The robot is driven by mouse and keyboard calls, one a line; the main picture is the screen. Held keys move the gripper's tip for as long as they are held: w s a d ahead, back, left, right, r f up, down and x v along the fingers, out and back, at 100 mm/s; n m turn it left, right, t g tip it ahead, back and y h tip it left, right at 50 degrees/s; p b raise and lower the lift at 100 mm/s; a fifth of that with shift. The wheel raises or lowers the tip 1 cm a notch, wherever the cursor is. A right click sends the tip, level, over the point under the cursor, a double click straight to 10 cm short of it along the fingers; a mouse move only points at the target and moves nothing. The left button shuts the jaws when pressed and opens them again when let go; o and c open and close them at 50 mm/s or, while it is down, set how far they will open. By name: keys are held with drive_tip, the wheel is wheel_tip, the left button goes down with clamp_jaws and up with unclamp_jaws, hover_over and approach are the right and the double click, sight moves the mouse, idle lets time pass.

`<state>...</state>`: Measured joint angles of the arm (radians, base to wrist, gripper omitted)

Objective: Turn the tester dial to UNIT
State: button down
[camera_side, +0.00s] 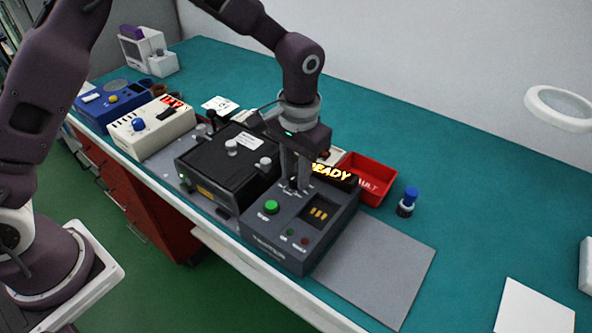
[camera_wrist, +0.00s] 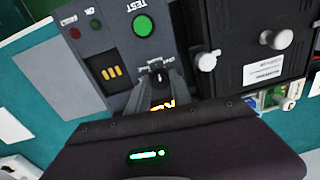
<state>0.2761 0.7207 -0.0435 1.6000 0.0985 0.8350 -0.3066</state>
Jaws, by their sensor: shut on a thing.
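The tester (camera_side: 303,230) is a dark grey box with a green button, a slot with yellow contacts and a lit sign reading READY, partly covered by my gripper. In the wrist view the tester (camera_wrist: 122,60) fills the upper middle, with TEST printed beside the green button. My gripper (camera_side: 296,182) reaches down to the back left of the tester's top. Its fingers are shut on the small dark dial (camera_wrist: 157,72), which shows between the fingertips (camera_wrist: 156,80). Small print lies around the dial, too small to read, so I cannot tell its setting.
A black box with grey knobs (camera_side: 222,165) stands left of the tester, close beside it. A red bin (camera_side: 372,190) sits behind it, with a blue-capped bottle (camera_side: 407,202) to the right. A grey mat (camera_side: 375,275) lies clear at the right front.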

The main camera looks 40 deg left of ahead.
drive_tip(key=m, duration=0.6)
drive_tip(key=shift+m, duration=0.3)
idle(0.4)
drive_tip(key=c, duration=1.1)
unclamp_jaws()
drive_tip(key=shift+c, duration=0.2)
